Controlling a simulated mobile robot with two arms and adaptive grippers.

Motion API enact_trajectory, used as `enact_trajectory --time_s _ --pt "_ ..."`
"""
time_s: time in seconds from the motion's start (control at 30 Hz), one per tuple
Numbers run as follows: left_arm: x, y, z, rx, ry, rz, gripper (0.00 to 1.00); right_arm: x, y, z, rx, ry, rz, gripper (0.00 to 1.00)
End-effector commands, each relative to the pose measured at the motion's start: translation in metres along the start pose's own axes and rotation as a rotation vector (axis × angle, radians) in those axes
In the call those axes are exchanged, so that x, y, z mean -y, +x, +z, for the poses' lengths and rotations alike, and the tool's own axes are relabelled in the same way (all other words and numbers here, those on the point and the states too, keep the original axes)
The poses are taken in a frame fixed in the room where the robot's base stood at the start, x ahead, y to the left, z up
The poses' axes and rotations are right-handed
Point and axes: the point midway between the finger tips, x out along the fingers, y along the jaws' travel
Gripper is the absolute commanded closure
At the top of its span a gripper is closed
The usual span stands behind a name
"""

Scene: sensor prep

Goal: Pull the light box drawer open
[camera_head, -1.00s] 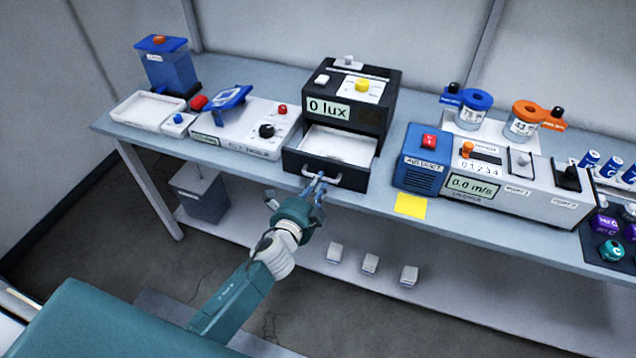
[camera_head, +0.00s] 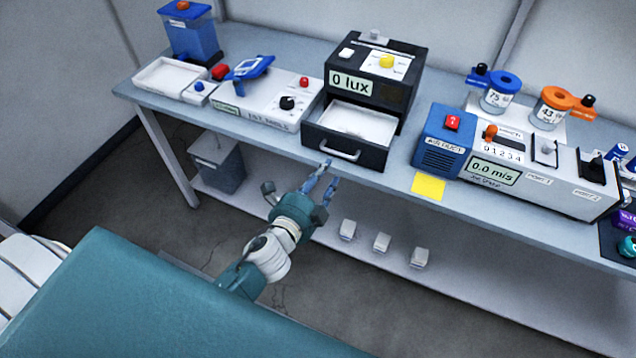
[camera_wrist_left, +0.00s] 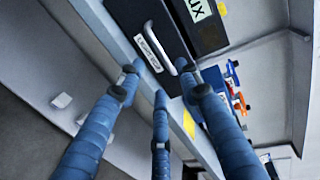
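The light box (camera_head: 372,92) is a black box with a "0 lux" display and a yellow knob, standing on the bench. Its drawer (camera_head: 374,153) is pulled out at the front, showing a white, empty-looking inside. The silver drawer handle (camera_head: 340,154) is free, with no finger around it. My left gripper (camera_head: 324,180) is in front of and below the handle, apart from it, with its fingers spread and empty. In the left wrist view the handle (camera_wrist_left: 157,46) lies beyond the three blue fingers (camera_wrist_left: 163,84). My right gripper is not in view.
A blue and white air duct device (camera_head: 500,170) stands right of the drawer, with a yellow note (camera_head: 428,187) before it. A white device (camera_head: 262,108) and a white tray (camera_head: 170,75) are on the left. Several small white blocks sit on the lower shelf (camera_head: 470,275).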

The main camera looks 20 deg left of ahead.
Motion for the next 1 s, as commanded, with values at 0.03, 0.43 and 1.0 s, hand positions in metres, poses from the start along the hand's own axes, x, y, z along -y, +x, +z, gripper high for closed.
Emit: enact_trajectory --time_s 0.03,0.43,1.0 --pt "-0.001 -0.011 0.000 0.000 -0.001 0.002 0.65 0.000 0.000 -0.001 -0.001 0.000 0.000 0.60" --pt "0.000 -0.039 0.001 0.001 0.000 0.000 0.65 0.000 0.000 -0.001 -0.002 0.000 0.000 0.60" --pt "-0.034 -0.035 0.003 0.006 -0.049 0.056 0.65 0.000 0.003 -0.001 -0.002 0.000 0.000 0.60"
